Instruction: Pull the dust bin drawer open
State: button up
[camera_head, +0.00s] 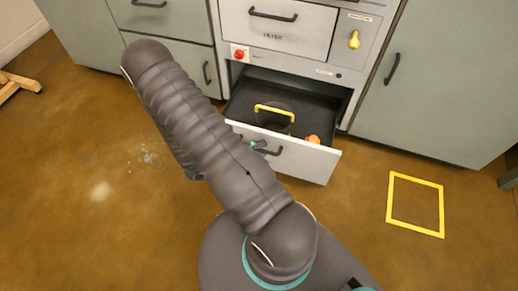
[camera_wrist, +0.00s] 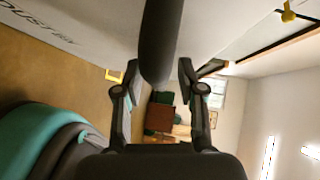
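The dust bin drawer (camera_head: 308,162) is pulled well out of the cabinet's lower front in the head view, with its dark inside showing. Its dark handle (camera_head: 272,151) is on the pale front panel, partly hidden by my arm. In the wrist view the handle (camera_wrist: 161,40) shows as a thick dark bar between the two fingers of my gripper (camera_wrist: 158,72). The fingers stand close against both sides of the bar and look shut on it. Part of the drawer's lettering (camera_wrist: 35,22) shows on the panel at upper left. My arm mostly hides the gripper in the head view.
Inside the drawer are a bin with a yellow handle (camera_head: 274,110) and a small orange object (camera_head: 313,139). The filter drawer (camera_head: 275,30) above is closed. A red button (camera_head: 239,54) is beside it. A yellow floor frame (camera_head: 415,205) lies at right; the floor around is mostly clear.

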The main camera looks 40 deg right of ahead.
jog(key=v, duration=1.2)
dwell(0.3)
jog(key=s+a+m+g+y, duration=0.25)
jog(key=s+m, duration=0.25)
jog(key=m, duration=0.5)
jog(key=a+r+m+y, duration=0.5)
jog(key=r+m+y, duration=0.25)
jog(key=m, duration=0.55)
jog(key=s+r+m+t+y, duration=0.2)
jog(key=r+m+t, duration=0.4)
jog(key=r, duration=0.8)
jog(key=s+r+m+t+y, duration=0.2)
jog(key=r+m+t+y, duration=0.2)
jog(key=r, duration=1)
jog(key=shift+s+m+t, duration=0.35)
jog(key=shift+m+t, duration=0.55)
jog(key=shift+t, duration=0.15)
